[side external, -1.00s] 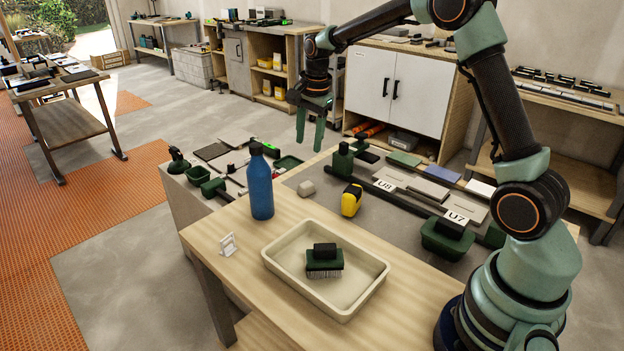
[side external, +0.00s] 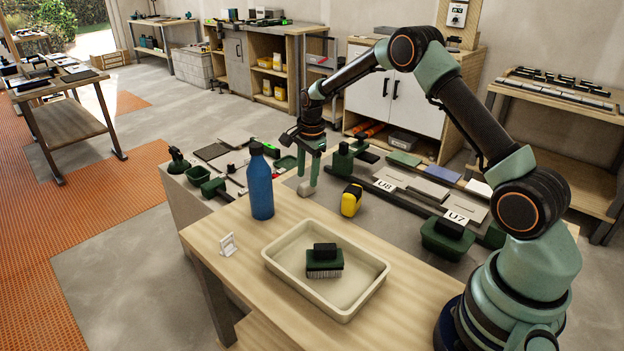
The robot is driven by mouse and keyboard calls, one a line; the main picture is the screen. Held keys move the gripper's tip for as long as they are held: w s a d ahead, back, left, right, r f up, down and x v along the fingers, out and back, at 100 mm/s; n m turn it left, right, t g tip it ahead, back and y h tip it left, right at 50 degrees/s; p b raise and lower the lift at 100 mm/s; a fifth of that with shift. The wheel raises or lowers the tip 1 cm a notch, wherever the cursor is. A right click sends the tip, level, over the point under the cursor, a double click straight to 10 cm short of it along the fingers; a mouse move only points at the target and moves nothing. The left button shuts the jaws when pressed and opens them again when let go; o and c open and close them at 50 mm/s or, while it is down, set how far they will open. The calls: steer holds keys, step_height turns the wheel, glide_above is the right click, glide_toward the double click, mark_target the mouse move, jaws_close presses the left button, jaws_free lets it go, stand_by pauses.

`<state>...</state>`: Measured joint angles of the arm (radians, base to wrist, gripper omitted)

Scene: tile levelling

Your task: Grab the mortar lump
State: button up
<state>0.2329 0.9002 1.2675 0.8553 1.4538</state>
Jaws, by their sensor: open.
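The mortar lump (side external: 306,189) is a small pale grey block on the grey work surface, left of the yellow tool and right of the blue bottle. My gripper (side external: 309,178) points down right over it, its green fingers open. The fingertips reach down to the lump, and one finger partly covers it. I cannot tell from this angle whether the fingers touch it or stand fully on either side of it.
The blue bottle (side external: 260,182) stands close on the left, and the yellow tool (side external: 351,200) close on the right. A cream tray (side external: 362,294) holding a green brush (side external: 324,262) is in front. Flat tiles and the U8 marker (side external: 385,185) lie to the right.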

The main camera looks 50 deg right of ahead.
mark_target(307, 184)
steer(key=f, duration=0.4)
steer(key=shift+w+d, duration=0.2)
steer(key=shift+w, duration=0.05)
jaws_close()
steer(key=shift+r, duration=0.1)
